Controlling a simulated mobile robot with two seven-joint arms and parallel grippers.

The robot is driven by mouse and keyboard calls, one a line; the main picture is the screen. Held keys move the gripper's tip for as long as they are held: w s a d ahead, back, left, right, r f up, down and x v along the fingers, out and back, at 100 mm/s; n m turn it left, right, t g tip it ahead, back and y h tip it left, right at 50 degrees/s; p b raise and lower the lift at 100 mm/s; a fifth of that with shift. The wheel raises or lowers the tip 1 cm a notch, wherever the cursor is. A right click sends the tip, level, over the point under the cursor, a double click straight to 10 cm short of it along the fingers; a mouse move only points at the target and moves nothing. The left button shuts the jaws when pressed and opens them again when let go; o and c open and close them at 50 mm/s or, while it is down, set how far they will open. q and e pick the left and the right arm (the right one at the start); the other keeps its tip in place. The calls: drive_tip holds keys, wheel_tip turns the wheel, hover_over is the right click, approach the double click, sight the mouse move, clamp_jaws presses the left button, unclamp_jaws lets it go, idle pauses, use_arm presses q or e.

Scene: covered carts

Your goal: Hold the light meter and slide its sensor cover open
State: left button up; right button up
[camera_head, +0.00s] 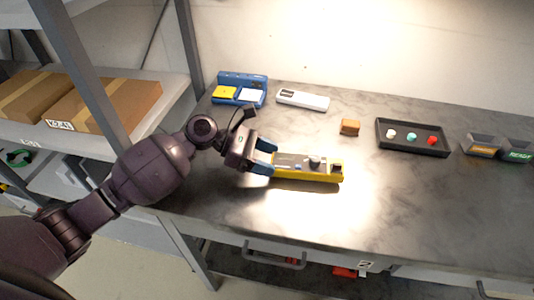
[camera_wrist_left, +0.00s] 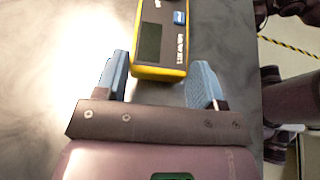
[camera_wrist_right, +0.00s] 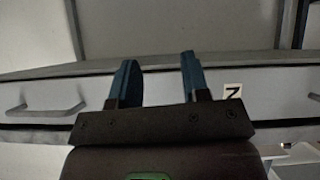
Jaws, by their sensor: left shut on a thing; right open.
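The light meter (camera_head: 295,178) is a long yellow body with a grey face, lying on the dark bench top in the head view. A dark knob-like part (camera_head: 315,161) stands on its face towards the right end. My left gripper (camera_head: 267,157) is shut on the meter's left end. In the left wrist view the meter (camera_wrist_left: 160,72) lies between the blue fingers (camera_wrist_left: 158,82), with its dark screen and a blue button showing. Its far end is cut off there. My right gripper (camera_wrist_right: 155,80) is open and empty, seen only in its own wrist view, facing the bench's drawer fronts.
Behind the meter are a blue case (camera_head: 228,79), a white device (camera_head: 302,100) and an orange-brown block (camera_head: 350,127). A black tray (camera_head: 413,149) holds white, teal and red pieces. Grey bins (camera_head: 483,146) stand far right. Shelving with cardboard boxes is left. The bench's front right is clear.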

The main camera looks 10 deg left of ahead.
drive_tip(key=shift+w+a, duration=0.1)
drive_tip(key=shift+w, duration=0.25)
drive_tip(key=shift+s, duration=0.1)
drive_tip(key=shift+s+f, duration=0.3)
drive_tip(key=shift+s, duration=0.15)
drive_tip(key=shift+w+r, duration=0.1)
drive_tip(key=shift+w, duration=0.15)
